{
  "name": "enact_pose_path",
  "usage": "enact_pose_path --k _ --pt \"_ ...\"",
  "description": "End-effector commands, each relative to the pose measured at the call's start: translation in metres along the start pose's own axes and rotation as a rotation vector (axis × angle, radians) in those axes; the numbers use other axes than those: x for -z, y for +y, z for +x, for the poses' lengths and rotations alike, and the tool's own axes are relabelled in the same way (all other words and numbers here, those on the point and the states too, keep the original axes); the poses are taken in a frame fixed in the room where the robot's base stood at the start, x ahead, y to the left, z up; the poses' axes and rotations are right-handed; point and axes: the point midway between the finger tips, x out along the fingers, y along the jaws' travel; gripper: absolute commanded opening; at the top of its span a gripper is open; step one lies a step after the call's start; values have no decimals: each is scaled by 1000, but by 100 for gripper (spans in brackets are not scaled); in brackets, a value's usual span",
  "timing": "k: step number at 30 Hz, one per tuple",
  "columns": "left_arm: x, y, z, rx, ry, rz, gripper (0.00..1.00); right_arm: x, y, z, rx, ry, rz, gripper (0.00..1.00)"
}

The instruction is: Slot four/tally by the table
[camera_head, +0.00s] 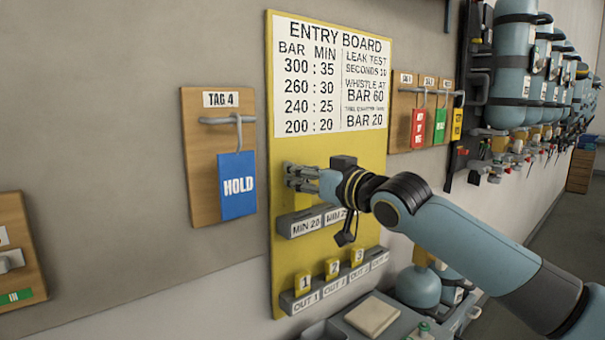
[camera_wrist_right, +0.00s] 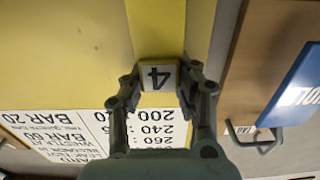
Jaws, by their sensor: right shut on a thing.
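The yellow entry board (camera_head: 262,150) carries a table (camera_head: 330,75) pairing BAR with MIN: 300:35, 260:30, 240:25, 200:20. My right gripper (camera_head: 303,178) is in front of the board, below the table and above the upper slot row. In the right wrist view it (camera_wrist_right: 160,80) is shut on the tally marked 4 (camera_wrist_right: 157,76). The tally cannot be made out in the head view. The upper row shows the MIN 20 slot (camera_head: 306,226) and part of another label; my arm hides the rest. My left gripper is not in view.
Tallies 1 (camera_head: 302,284), 2 (camera_head: 332,268) and 3 (camera_head: 357,257) stand in the lower OUT row. A TAG 4 panel (camera_head: 194,160) with a blue HOLD tag (camera_head: 237,186) hangs left. Breathing sets (camera_head: 514,60) line the wall right. A grey tray (camera_head: 405,325) sits below.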

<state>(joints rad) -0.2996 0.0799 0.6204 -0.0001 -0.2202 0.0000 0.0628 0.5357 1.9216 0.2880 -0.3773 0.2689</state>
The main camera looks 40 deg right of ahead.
Motion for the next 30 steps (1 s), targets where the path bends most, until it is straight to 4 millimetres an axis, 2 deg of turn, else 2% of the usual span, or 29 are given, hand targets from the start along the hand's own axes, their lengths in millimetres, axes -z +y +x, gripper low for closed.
enact_pose_path --k 30 --pt "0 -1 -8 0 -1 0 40 0 0 0 0 0 1 8"
